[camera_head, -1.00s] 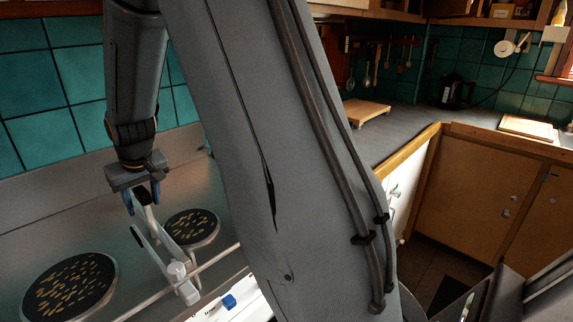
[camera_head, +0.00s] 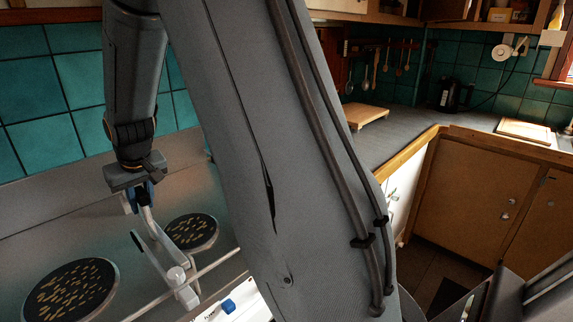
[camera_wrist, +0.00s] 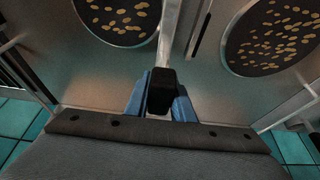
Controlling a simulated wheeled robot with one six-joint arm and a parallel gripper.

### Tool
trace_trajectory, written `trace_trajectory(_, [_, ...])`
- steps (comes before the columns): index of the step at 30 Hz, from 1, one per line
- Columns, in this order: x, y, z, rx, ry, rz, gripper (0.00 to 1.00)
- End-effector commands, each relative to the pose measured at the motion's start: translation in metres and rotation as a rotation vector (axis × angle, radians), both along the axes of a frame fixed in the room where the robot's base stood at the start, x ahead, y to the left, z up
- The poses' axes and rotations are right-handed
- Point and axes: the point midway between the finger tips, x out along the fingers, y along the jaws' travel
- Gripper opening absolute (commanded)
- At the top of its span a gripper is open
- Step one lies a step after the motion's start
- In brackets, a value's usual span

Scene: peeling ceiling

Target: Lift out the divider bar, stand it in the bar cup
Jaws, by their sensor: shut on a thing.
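My gripper (camera_head: 143,200) points down at the left in the camera_head view, its blue fingers shut on the upper end of a pale bar, which I take to be the divider bar (camera_head: 150,224). In the camera_wrist view my gripper (camera_wrist: 160,98) has a black block between its blue fingers, and the pale bar (camera_wrist: 168,35) runs away from it. The lower part of the bar meets a pale frame with round fittings (camera_head: 177,275); I cannot tell whether they touch. I cannot make out the bar cup in either view.
Two dark round plates with gold flecks flank the bar, one at left (camera_head: 70,292) and one behind (camera_head: 191,233). A thin rail (camera_head: 218,260) crosses the frame. A small blue object (camera_head: 229,304) lies on a white surface. My arm hides the middle.

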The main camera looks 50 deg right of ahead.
Motion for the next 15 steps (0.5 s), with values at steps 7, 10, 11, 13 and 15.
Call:
trace_trajectory(7, [0.0, 0.0, 0.013, 0.0, 0.0, 0.0, 0.0])
trace_trajectory(10, [0.0, 0.0, 0.012, 0.0, 0.0, 0.0, 0.0])
trace_trajectory(11, [0.0, 0.0, 0.013, 0.0, 0.0, 0.0, 0.0])
trace_trajectory(13, [0.0, 0.0, 0.016, 0.0, -0.001, 0.0, 0.0])
trace_trajectory(15, [0.0, 0.0, 0.022, 0.0, -0.002, 0.0, 0.0])
